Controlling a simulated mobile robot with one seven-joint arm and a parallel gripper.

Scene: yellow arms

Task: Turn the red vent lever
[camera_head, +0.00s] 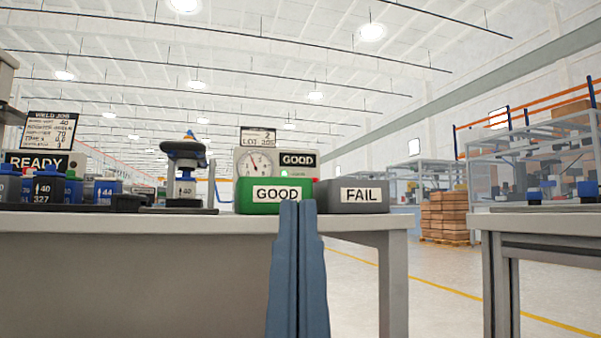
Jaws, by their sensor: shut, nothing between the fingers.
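My gripper (298,203) points up in front of the white bench (150,222), at the lower middle of the view. Its two blue-grey fingers are pressed together with nothing between them. Their tips overlap the lower right part of the green GOOD bin (250,207) in the picture; I cannot tell how far apart they are in depth. I cannot make out a red vent lever. A test stand (185,172) with a dark head, a blue and orange top and a part marked 40 stands on the bench, left of the gripper. The gripper is apart from it.
A grey FAIL bin (351,209) stands right of the green one. A gauge box (262,164) stands behind them. Blue parts (48,188) and a READY sign (37,162) are at the left. A gap separates a second table (545,222) on the right.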

